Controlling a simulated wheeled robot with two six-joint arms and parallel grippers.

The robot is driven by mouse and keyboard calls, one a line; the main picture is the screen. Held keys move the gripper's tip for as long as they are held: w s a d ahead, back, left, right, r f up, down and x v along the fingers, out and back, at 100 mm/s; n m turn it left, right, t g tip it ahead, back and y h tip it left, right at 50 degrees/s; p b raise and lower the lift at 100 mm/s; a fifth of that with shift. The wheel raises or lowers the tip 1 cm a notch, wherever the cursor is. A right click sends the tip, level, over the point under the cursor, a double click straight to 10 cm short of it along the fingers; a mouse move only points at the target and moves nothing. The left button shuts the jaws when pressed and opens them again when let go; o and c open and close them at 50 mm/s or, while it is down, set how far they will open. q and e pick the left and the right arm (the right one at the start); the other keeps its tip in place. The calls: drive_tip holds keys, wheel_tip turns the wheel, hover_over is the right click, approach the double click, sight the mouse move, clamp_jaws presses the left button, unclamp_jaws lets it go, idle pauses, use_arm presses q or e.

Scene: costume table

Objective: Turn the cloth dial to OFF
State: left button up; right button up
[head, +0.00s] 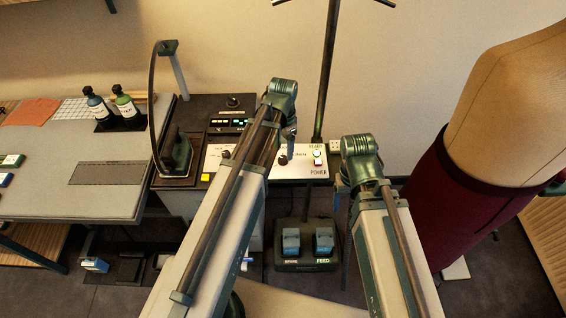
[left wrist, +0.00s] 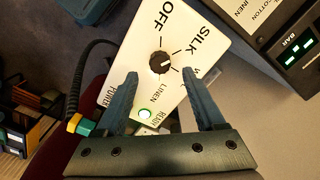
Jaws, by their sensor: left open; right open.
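The cloth dial (left wrist: 160,63) is a small dark knob on a white panel (left wrist: 185,35) with the words OFF, SILK and LINEN around it; another word is partly covered by a finger. I cannot tell for sure which word the knob points to. In the head view the dial (head: 283,160) sits on the white control panel (head: 303,168). My left gripper (left wrist: 160,74) is open and empty, its fingertips apart on either side of the dial in the wrist view. In the head view it hangs over the panel. My right gripper (head: 343,186) is right of the panel, mostly hidden by its arm.
A green READY light (left wrist: 145,113) is lit beside the dial. A display unit (head: 230,124) stands left, a dark pole (head: 327,70) behind, a dress form (head: 510,120) right. Pedals (head: 307,242) lie below.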

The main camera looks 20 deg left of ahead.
sight(283, 158)
use_arm(q)
wheel_tip(283, 158, down, 4)
drive_tip(key=b, duration=0.3)
drive_tip(key=shift+f, duration=0.25)
drive_tip(key=shift+c, duration=0.2)
clamp_jaws()
